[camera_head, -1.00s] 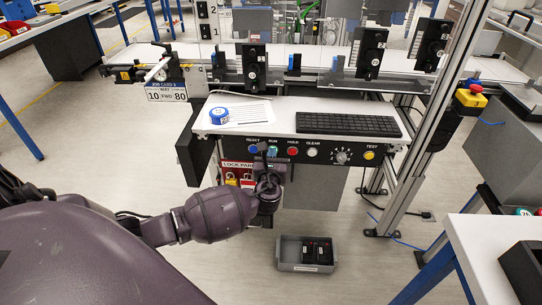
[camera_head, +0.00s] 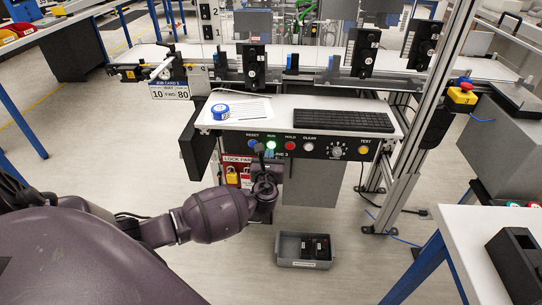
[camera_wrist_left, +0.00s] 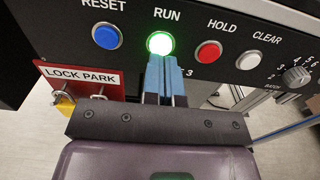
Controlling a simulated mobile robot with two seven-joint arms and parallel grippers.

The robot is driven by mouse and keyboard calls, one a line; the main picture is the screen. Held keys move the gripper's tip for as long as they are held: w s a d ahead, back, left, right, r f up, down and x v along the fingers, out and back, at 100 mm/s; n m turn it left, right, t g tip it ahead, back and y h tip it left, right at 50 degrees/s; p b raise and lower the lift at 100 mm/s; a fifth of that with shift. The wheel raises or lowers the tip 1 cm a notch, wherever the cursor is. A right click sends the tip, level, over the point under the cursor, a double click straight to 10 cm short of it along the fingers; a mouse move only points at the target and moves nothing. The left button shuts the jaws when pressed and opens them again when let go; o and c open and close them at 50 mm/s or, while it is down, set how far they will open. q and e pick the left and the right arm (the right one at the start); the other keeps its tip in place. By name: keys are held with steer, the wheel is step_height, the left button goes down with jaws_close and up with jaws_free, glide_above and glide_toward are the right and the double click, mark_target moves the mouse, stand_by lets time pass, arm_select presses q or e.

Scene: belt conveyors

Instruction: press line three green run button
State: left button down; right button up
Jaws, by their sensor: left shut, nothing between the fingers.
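The green RUN button (camera_wrist_left: 160,43) glows brightly on the black control panel (camera_wrist_left: 195,66), between the blue RESET button (camera_wrist_left: 106,36) and the red HOLD button (camera_wrist_left: 208,52). It also shows lit in the head view (camera_head: 271,145). My left gripper (camera_wrist_left: 164,62) is shut and empty, its blue fingertips just below the RUN button; I cannot tell whether they touch it. The fingers hide most of the line label, leaving a 3 visible. My right gripper is not in view.
A LOCK PARK plate (camera_wrist_left: 80,77) with a yellow padlock (camera_wrist_left: 63,106) hangs left of the fingers. The white CLEAR button (camera_wrist_left: 248,61) and a dial (camera_wrist_left: 296,76) lie to the right. A keyboard (camera_head: 346,122) and blue tape roll (camera_head: 221,111) sit on the shelf above.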

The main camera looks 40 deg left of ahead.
arm_select(q)
steer(key=p+v, duration=0.1)
steer(key=v, duration=0.9)
steer(key=shift+s+d, duration=0.25)
steer(key=shift+f, duration=0.1)
stand_by(0.3)
steer(key=s+d+f+n+g+h, duration=0.1)
steer(key=s+d+f+n+h, duration=0.1)
steer(key=d+n+h, duration=0.5)
steer(key=s+d+f+n+g+h, duration=0.1)
steer(key=s+d+f+n+h, duration=0.15)
steer(key=n, duration=0.85)
steer(key=s+a+f+n+g, duration=0.1)
steer(key=s+f+n, duration=0.1)
steer(key=s+n, duration=0.3)
steer(key=s+f+n+g, duration=0.1)
steer(key=s+f+n, duration=0.2)
steer(key=s, duration=1)
steer(key=n, duration=0.2)
steer(key=shift+s+a+f+n, duration=0.25)
steer(key=shift+a+f+n, duration=0.05)
steer(key=shift+a+n, duration=0.1)
